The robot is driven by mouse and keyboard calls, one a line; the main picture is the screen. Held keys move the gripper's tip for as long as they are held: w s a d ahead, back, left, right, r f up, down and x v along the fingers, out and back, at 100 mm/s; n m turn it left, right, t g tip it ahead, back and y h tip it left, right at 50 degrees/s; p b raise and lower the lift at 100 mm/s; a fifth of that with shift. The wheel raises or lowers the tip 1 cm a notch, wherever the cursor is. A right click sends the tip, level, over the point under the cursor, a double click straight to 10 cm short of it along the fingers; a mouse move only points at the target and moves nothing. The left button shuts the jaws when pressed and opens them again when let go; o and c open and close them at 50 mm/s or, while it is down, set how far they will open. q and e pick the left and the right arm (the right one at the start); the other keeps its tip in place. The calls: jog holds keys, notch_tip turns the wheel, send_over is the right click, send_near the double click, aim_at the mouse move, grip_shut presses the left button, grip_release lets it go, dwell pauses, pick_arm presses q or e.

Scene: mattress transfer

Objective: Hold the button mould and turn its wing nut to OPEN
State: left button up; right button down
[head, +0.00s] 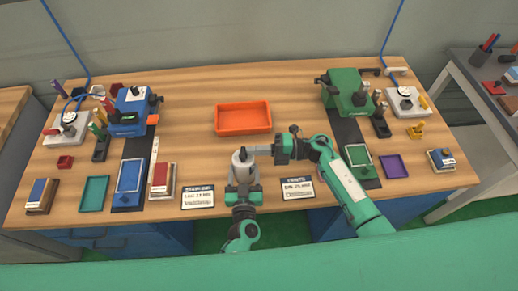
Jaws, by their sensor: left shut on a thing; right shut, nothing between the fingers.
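A small grey-white rounded piece, apparently the button mould (241,160), stands near the front middle of the table in the head view. My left gripper (243,182) is shut on it from the front side; the fingers partly hide its lower part. My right gripper (262,149) comes in from the right and is shut with nothing between its fingers. Its grey fingertips reach to the upper right side of the mould; I cannot tell whether they touch. The wing nut and any OPEN mark are too small or hidden to make out.
An orange tray (243,118) lies empty behind the mould. Two sign cards (198,197) (298,188) lie at the front edge. A blue machine (132,110) stands left, a green machine (347,93) right. Bare wood lies around the orange tray.

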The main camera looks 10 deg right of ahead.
jog(key=shift+w+a+n+g, duration=0.1)
jog(key=shift+w+n+g, duration=0.2)
jog(key=shift+n+g, duration=0.7)
jog(key=w+a+n+g, duration=0.1)
jog(key=g, duration=0.1)
jog(key=a+n+g+h, duration=0.1)
jog(key=g, duration=0.1)
jog(key=w+a+n+g, duration=0.1)
jog(key=n+g, duration=0.1)
jog(key=g, duration=0.1)
jog(key=shift+w+a+h, duration=0.25)
jog(key=shift+w+h, duration=0.05)
jog(key=shift+h, duration=0.1)
dwell(0.3)
dwell(1.3)
